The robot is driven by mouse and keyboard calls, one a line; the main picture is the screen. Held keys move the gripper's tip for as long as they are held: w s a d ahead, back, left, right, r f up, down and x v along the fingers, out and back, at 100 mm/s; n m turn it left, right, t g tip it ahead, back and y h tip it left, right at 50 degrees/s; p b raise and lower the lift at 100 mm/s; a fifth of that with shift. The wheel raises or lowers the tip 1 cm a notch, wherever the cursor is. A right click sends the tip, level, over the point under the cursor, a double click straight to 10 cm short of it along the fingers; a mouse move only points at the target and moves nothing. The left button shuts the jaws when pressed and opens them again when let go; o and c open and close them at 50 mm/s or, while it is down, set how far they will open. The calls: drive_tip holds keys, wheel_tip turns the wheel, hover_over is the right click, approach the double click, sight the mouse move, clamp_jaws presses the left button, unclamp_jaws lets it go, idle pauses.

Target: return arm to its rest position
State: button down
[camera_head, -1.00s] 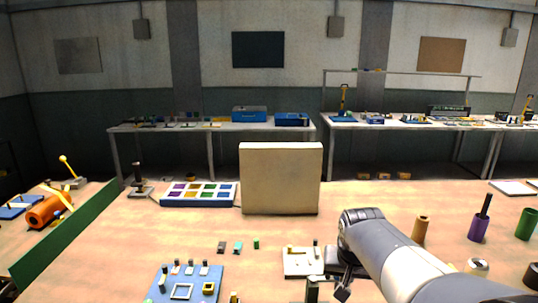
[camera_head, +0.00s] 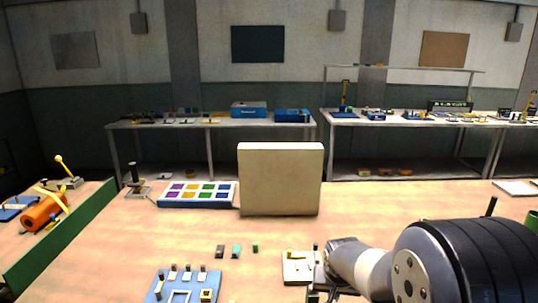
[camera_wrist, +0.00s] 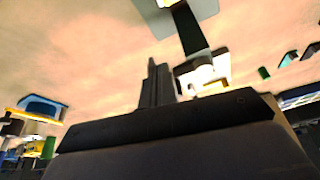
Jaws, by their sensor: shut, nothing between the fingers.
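My arm comes in from the lower right of the head view, its large dark joint filling that corner. My gripper (camera_wrist: 156,82) shows in the wrist view as dark fingers close together, with nothing seen between them. In the head view the gripper end is low beside the white plate (camera_head: 296,270) and mostly hidden by my own wrist links. I cannot tell from these frames how far it is from the table.
A blue board with pegs (camera_head: 160,290) lies at front left, with several small blocks (camera_head: 236,252) behind it. A beige upright panel (camera_head: 281,180) stands mid-table beside a tray of coloured cells (camera_head: 197,194). A green divider (camera_head: 60,238) runs along the left. Part of a green cylinder (camera_head: 531,222) shows at right.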

drive_tip(key=s+a+r+m+b, duration=0.2)
drive_tip(key=s+a+r, duration=0.2)
drive_tip(key=s+r, duration=0.4)
drive_tip(key=shift+r+h+b, duration=0.3)
drive_tip(key=shift+r+h, duration=0.1)
drive_tip(key=shift+r, duration=0.25)
drive_tip(key=shift+s, duration=0.1)
idle(0.4)
